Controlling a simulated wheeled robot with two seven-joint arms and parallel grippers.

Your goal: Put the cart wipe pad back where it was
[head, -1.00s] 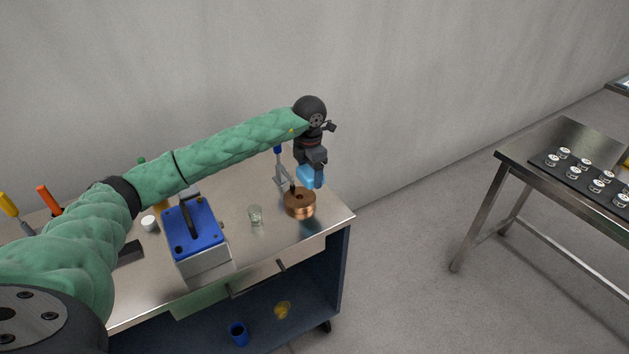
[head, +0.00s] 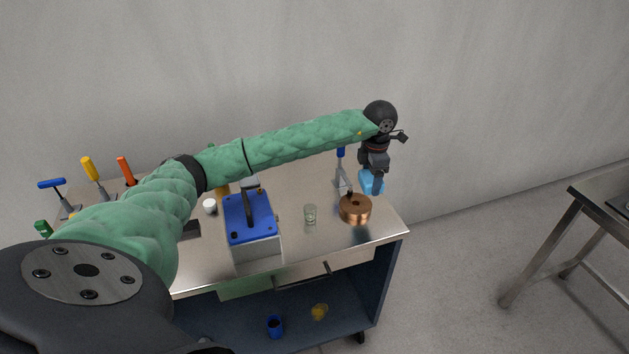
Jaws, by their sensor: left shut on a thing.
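The wipe pad (head: 367,182) is light blue and sits in the jaws of my left gripper (head: 374,184). The gripper is shut on it and points down over the right end of the cart top (head: 285,197). The pad appears just behind and above the copper coil (head: 355,209); I cannot tell whether it touches the cart top. My right gripper is not in the head view.
A blue-topped box (head: 251,218), a small glass (head: 310,213) and a white cap (head: 210,206) stand on the cart. A blue-handled tool (head: 341,165) stands upright left of the gripper. A steel table (head: 598,198) is at the right, across free floor.

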